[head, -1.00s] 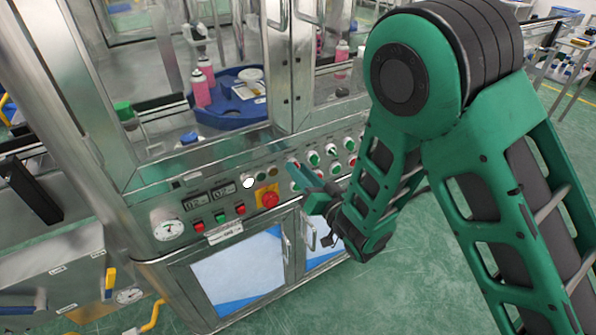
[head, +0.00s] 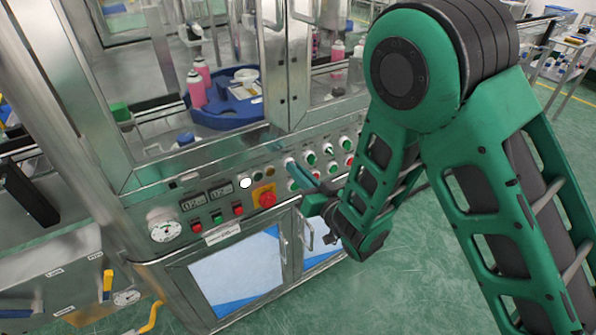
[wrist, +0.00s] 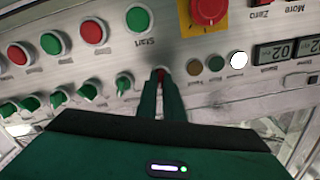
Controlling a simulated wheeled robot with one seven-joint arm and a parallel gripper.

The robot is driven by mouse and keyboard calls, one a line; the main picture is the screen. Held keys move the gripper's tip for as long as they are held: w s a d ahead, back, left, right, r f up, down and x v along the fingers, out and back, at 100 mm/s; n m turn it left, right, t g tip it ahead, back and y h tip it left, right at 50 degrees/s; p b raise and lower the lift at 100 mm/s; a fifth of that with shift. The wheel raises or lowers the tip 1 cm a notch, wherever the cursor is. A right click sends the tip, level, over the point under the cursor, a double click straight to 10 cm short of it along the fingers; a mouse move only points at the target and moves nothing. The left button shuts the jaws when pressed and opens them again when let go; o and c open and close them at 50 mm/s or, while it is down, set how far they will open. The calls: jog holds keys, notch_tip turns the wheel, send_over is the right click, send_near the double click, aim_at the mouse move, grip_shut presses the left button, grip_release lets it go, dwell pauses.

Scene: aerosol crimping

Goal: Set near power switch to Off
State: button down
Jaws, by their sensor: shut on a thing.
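The metal control panel (head: 247,202) runs across the front of the machine. My gripper (head: 287,162) is at its upper row of controls, right of the small indicator lights. In the wrist view my gripper (wrist: 161,82) has its two green fingers close together around a small switch with a red part (wrist: 160,72), taken as the near power switch. The fingers cover most of this switch, so its setting and label cannot be read. The fingers touch it from the front.
A red emergency button (head: 267,198) on a yellow plate is just below left of the fingers. A green Start button (wrist: 138,19) and red buttons (wrist: 93,32) are close by. Several green knobs (wrist: 58,98) line the panel. Cabinet door handles (head: 284,246) stick out below.

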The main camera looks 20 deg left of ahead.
jog(key=shift+w+d+f+n, duration=0.1)
jog(key=shift+n, duration=1.55)
jog(key=shift+w+d+n, duration=0.1)
jog(key=shift+n, duration=1.6)
jog(key=shift+w+d+f+n, duration=0.1)
jog(key=shift+n, duration=1.55)
jog(key=shift+r, duration=0.1)
jog(key=c, duration=1.9)
grip_release()
jog(key=shift+s+a, duration=0.15)
